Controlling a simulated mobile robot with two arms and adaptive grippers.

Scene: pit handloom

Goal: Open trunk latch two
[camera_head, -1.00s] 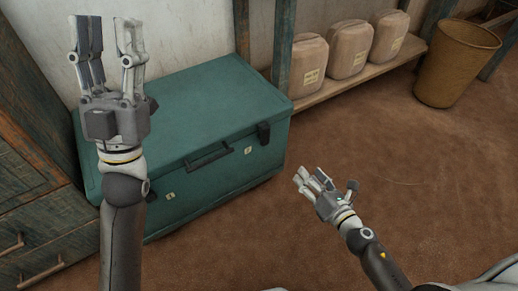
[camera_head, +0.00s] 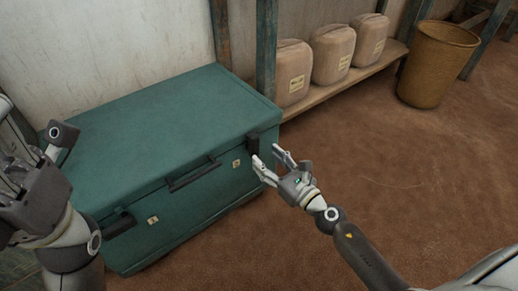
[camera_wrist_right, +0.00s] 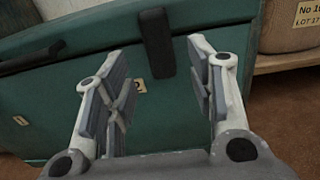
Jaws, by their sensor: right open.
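The green trunk (camera_head: 165,120) stands against the wall with its lid closed. A dark latch (camera_head: 253,144) sits at the right end of its front, near a small label (camera_head: 236,162) whose number I cannot read. It also shows in the right wrist view as a dark upright bar (camera_wrist_right: 157,42), apparently closed. A second dark latch (camera_head: 120,224) is at the left end of the front. My right gripper (camera_head: 267,156) is open and empty, just in front of the right-end latch, which lies beyond and between its fingers. My left gripper (camera_head: 35,195) is partly cut off at the left edge.
A dark handle (camera_head: 194,174) is on the trunk front between the latches. Several tan containers (camera_head: 333,54) stand on a low wooden shelf (camera_head: 340,80) behind, right of the trunk. A wicker bin (camera_head: 436,65) stands farther right. The brown floor in front is clear.

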